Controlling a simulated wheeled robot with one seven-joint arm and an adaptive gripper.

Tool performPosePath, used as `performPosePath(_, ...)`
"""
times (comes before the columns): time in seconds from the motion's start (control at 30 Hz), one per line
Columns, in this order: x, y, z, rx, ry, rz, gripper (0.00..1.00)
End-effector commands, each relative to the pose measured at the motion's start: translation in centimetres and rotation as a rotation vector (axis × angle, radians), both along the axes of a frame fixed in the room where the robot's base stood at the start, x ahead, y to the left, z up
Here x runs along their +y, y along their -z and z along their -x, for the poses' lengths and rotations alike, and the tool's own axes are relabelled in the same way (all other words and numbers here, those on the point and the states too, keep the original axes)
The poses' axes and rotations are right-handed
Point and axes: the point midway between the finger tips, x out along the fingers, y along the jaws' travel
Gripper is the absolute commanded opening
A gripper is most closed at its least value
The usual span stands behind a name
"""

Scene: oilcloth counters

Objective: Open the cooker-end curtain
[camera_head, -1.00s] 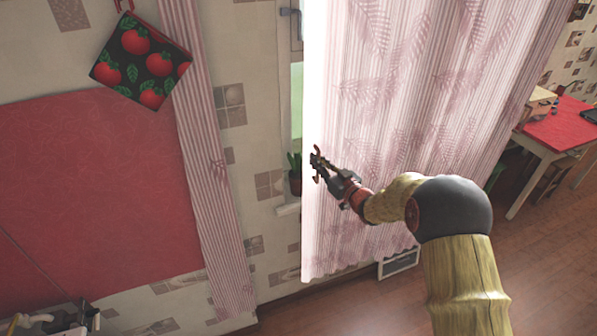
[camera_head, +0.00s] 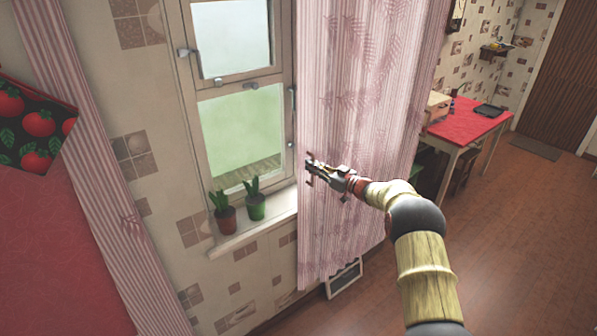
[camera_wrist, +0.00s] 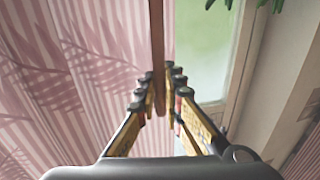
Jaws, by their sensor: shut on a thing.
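A pink striped curtain with leaf patterns (camera_head: 370,110) hangs at the right side of the window (camera_head: 240,100). It leaves most of the panes uncovered. My gripper (camera_head: 310,172) is shut on this curtain's left edge at about mid-height. In the wrist view my gripper (camera_wrist: 160,88) has its fingers on either side of the curtain's brownish edge strip (camera_wrist: 157,45), with the cloth (camera_wrist: 70,60) to the left and the green pane to the right. A second, narrow striped curtain (camera_head: 85,150) hangs gathered at the left. Which one is the cooker-end curtain is not marked.
Potted plants (camera_head: 226,215) stand on the window sill (camera_head: 255,228), left of my gripper. A tomato-patterned potholder (camera_head: 35,125) hangs at the far left. A red-topped table (camera_head: 468,122) stands at the back right. The wooden floor (camera_head: 500,240) is open at the right.

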Motion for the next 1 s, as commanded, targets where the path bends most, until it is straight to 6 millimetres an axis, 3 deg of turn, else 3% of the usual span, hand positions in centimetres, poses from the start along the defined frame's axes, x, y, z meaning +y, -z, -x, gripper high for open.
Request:
performPosePath(0.2,-1.8,0.0,-1.1,-0.001,0.0,-0.001,0.0)
performPosePath(0.63,-2.1,-0.1,-1.3,-0.001,0.0,0.0,0.0)
performPosePath(0.67,-2.1,-0.1,-1.3,-0.001,0.0,0.0,0.1)
performPosePath(0.77,-2.1,-0.1,-1.3,-0.001,0.0,0.0,0.15)
performPosePath(1.0,-2.0,0.0,-1.3,-0.001,0.0,-0.001,0.15)
